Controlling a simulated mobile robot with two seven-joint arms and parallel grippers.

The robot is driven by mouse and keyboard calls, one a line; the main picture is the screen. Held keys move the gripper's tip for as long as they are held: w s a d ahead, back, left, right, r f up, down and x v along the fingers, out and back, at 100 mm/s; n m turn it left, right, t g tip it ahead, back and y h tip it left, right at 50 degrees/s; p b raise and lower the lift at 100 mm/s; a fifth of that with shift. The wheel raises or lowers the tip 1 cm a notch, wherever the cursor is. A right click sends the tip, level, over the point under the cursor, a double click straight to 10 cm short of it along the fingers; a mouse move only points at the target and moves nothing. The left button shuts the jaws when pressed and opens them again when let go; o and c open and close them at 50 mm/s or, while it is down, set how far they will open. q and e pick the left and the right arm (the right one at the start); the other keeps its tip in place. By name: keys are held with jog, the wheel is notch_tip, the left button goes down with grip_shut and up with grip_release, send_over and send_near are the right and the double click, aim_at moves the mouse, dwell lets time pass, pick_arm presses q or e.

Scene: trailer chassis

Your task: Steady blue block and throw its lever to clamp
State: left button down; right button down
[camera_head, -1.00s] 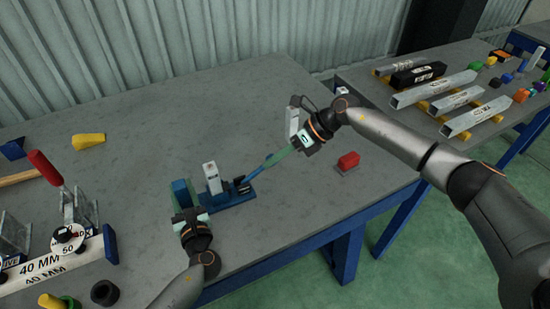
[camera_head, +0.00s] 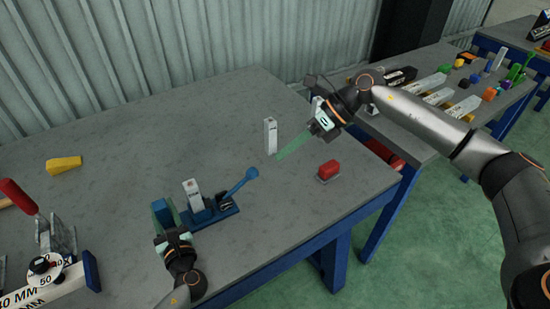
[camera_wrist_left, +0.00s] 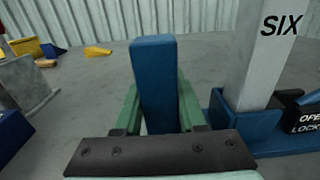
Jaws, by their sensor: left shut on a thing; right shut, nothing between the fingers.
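The blue block (camera_head: 205,216) is a clamp fixture on the grey table, with an upright blue post at its left end. A light metal piece (camera_head: 193,194) stands upright in it; the left wrist view shows "SIX" on this piece (camera_wrist_left: 262,60). My left gripper (camera_head: 166,216) is shut on the blue post (camera_wrist_left: 155,80), one green finger on each side. The blue lever (camera_head: 240,183) slants up to the right from the block's right end to a round knob. My right gripper (camera_head: 292,148) is shut and empty, beyond the knob and apart from it. A black "OPEN LOCK" label (camera_wrist_left: 305,120) is partly cut off.
A pale upright block (camera_head: 270,136) stands behind the lever. A red block (camera_head: 328,170) lies near the right table edge. A yellow wedge (camera_head: 64,163) and a gauge fixture (camera_head: 45,262) are at left. The table's middle is clear.

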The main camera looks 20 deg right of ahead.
jog(key=shift+r, duration=0.1)
dwell(0.5)
jog(key=a+r+m+h, duration=0.1)
jog(key=a+m+h, duration=0.1)
jog(key=m, duration=0.7)
jog(key=m+t+h, duration=0.1)
jog(key=m+h, duration=0.1)
jog(key=m, duration=1)
send_over(246, 179)
jog(key=s+d, duration=0.2)
notch_tip(246, 179, down, 8)
jog(key=shift+w+d+f, duration=0.15)
jog(key=shift+w+f, duration=0.15)
jog(key=shift+f, duration=0.35)
